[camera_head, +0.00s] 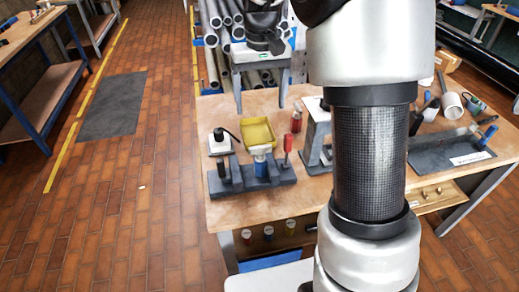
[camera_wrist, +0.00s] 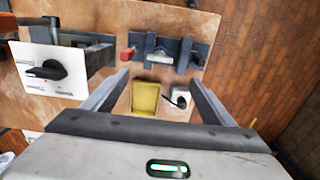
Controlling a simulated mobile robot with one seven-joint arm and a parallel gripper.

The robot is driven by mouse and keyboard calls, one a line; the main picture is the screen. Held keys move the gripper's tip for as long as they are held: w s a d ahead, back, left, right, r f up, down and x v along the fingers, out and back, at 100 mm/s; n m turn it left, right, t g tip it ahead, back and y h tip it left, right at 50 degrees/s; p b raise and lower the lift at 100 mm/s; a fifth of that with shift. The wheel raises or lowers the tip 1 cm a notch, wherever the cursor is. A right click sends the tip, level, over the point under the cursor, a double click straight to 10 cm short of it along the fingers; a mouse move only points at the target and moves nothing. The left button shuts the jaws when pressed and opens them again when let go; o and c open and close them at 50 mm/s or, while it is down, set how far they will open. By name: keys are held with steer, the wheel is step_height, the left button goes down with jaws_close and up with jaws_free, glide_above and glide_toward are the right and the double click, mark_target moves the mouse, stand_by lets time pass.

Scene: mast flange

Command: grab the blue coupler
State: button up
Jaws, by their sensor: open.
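The blue coupler (camera_head: 262,151) stands upright in the middle of a dark grey rack (camera_head: 240,184) on the wooden bench. It also shows, small and partly unclear, in the wrist view (camera_wrist: 160,51) at the rack's middle. My gripper (camera_head: 260,104) is above the bench, pointing down, its two fingers apart with nothing between them. In the head view it appears above and behind the coupler. In the wrist view the fingertips (camera_wrist: 160,78) frame the bench short of the rack, apart from the coupler.
A yellow tray (camera_head: 258,133) sits just behind the rack. A red-handled piece (camera_head: 287,146) stands right of the coupler, a dark piece (camera_head: 221,167) left. A white box with a black knob (camera_head: 219,144) is beside the tray. A white-panelled stand (camera_wrist: 50,72) is close to the right.

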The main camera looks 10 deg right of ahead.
mark_target(260, 146)
step_height(260, 146, down, 18)
steer(key=shift+w+r+p, duration=0.1)
steer(key=shift+r+p, duration=0.05)
steer(key=shift+p, duration=0.15)
stand_by(0.3)
